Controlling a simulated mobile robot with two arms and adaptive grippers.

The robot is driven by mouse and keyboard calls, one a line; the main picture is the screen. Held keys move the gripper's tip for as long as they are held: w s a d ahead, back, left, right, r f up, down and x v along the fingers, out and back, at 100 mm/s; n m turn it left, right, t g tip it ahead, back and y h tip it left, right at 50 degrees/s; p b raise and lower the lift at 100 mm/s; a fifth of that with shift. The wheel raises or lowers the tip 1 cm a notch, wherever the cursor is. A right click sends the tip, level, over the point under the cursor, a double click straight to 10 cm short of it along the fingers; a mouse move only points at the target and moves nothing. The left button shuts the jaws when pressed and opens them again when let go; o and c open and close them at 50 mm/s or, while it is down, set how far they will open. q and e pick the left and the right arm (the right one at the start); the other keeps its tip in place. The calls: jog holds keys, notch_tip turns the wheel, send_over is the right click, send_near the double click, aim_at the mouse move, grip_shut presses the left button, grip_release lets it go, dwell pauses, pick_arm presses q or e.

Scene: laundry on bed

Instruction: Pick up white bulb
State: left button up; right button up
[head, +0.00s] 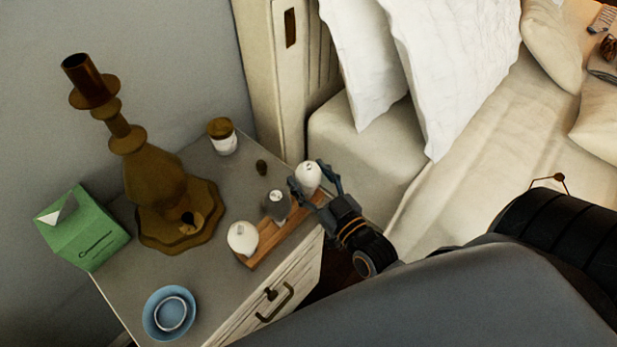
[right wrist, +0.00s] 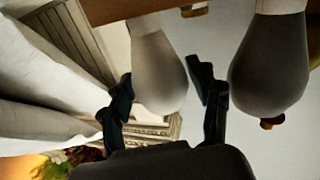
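A white bulb-shaped object (head: 308,175) stands at the far end of a wooden tray on the nightstand. My right gripper (head: 315,183) reaches in from the right with a finger on each side of it. In the right wrist view the white bulb (right wrist: 160,75) lies between the two fingertips (right wrist: 162,85), with a small gap on each side, so the gripper looks open. A dark grey bulb (head: 276,205) stands close beside it and also shows in the right wrist view (right wrist: 268,65). Another white bulb (head: 242,238) stands at the tray's near end. My left gripper is out of view.
The wooden tray (head: 272,248) runs along the nightstand's edge by the bed. A brown lamp base (head: 155,190), green carton (head: 85,235), blue bowl (head: 155,320), white jar with brown lid (head: 224,142) and small dark object (head: 262,167) share the nightstand. Pillows (head: 455,70) lie behind.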

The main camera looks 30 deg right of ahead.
jog(key=c, duration=0.6)
jog(key=shift+o, duration=0.2)
